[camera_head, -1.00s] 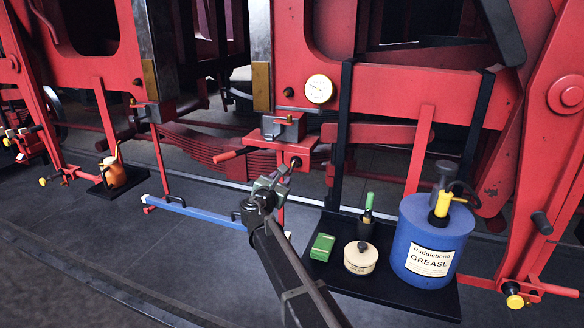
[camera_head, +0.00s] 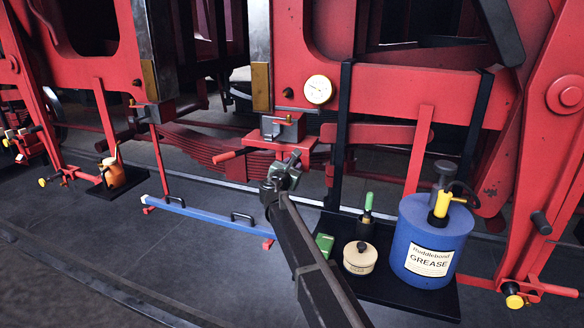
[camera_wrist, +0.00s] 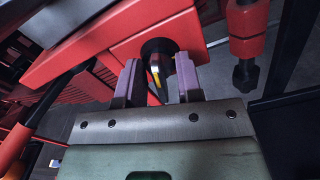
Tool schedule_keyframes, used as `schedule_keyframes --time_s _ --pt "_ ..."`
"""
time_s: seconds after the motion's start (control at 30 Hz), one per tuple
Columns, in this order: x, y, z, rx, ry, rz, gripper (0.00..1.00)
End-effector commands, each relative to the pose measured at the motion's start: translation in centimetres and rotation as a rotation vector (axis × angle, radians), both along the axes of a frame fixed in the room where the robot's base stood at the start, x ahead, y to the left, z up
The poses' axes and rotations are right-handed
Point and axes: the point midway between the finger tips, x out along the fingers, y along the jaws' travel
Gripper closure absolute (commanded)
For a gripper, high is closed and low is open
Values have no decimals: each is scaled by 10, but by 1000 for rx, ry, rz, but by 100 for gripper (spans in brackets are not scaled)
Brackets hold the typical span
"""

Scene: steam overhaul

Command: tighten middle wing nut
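My gripper (camera_head: 290,164) is at the front of the red bracket (camera_head: 264,142) with the grey box, at the middle of the frame, and hides part of it. In the wrist view my gripper (camera_wrist: 158,82) has its two purple-padded fingers spread apart. A dark round fitting (camera_wrist: 158,46) on the red block's end shows between and beyond the fingertips. A narrow piece with a yellowish edge (camera_wrist: 155,72), perhaps the wing nut seen edge-on, stands between the fingers. A gap shows on both sides of it, so it does not look gripped.
A red post with a black knob (camera_wrist: 245,74) stands right of the fingers. A black tray (camera_head: 407,296) at lower right holds a blue grease drum (camera_head: 410,222), a cream tin (camera_head: 359,262), a green box (camera_head: 325,243) and a green-handled tool (camera_head: 368,205). A blue bar (camera_head: 205,216) lies left.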

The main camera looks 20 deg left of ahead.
Motion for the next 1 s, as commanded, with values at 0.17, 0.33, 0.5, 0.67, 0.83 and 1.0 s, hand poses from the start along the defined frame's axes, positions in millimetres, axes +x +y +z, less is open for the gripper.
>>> schedule_keyframes --time_s 0.17,0.33,0.5,0.67,0.83,1.0 --pt "0 0 0 0 0 0 95" --pt "0 0 0 5 0 0 98" --pt "0 0 0 38 1 -1 98" --pt "-1 0 0 111 1 -1 98" --pt "-1 -1 0 234 3 -1 98" --pt "-1 -1 -1 390 4 -1 98"
